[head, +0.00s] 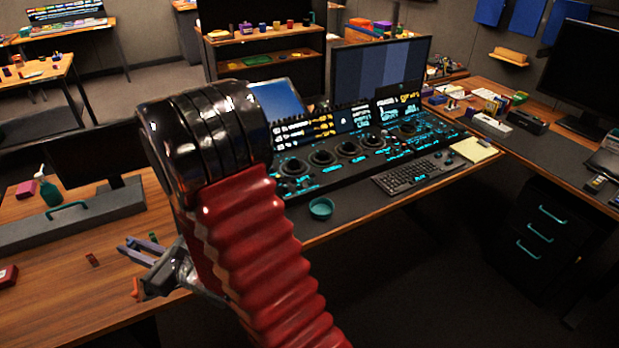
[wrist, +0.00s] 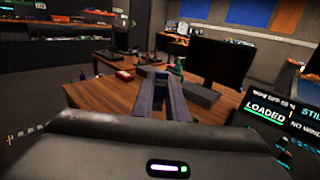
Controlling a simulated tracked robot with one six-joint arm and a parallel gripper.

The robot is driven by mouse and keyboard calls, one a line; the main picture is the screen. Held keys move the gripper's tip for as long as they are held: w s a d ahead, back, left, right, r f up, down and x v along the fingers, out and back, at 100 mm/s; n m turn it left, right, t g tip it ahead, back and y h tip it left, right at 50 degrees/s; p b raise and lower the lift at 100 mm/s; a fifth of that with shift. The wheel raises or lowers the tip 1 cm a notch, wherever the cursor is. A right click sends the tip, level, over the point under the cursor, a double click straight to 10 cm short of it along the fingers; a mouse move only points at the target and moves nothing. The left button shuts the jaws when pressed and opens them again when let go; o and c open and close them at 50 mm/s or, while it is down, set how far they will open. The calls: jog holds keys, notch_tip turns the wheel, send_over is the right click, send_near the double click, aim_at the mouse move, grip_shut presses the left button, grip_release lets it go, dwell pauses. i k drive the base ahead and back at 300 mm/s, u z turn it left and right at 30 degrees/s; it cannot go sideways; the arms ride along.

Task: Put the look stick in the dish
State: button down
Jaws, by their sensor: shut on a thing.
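The dish does not show in the wrist view.
The console (head: 350,150) with knobs and a keyboard (head: 413,176) stands behind and right of the dish. A yellow note pad (head: 474,150) lies at the desk's right.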

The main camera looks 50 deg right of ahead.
aim_at(322, 211)
jog(key=u, duration=0.05)
jog(key=i, duration=1)
jog(key=z, duration=0.05)
